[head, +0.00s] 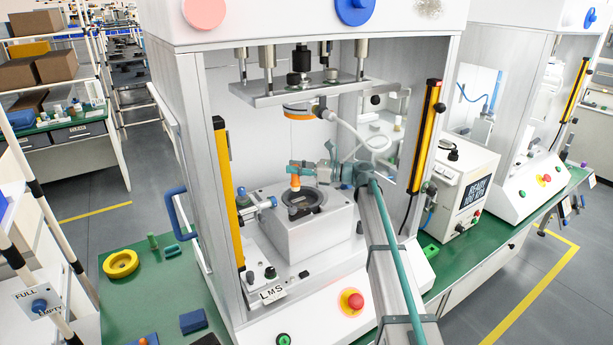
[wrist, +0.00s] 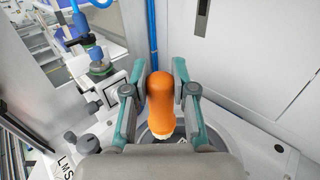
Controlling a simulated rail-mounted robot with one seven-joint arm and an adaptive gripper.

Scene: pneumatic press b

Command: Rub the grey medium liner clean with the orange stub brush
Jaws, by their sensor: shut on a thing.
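The orange stub brush (wrist: 160,100) is upright between the two teal fingers of my gripper (wrist: 160,86), with its pale bristle end pointing down. In the head view the brush (head: 295,183) hangs from my gripper (head: 298,167), inside the press. A dark round ring (head: 317,205) sits in the top of the light grey block below; it looks like the grey medium liner's seat, but the liner itself is hard to make out. The brush tip is over or at the ring's far left side. I cannot tell whether the bristles touch, as the gripper hides much of the ring in the wrist view.
The press plate (head: 300,92) with a white hose hangs above my arm. Yellow posts (head: 425,135) stand at both sides of the opening. A blue-knobbed clamp (head: 262,202) is left of the block. A yellow ring (head: 121,264) lies on the green bench.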

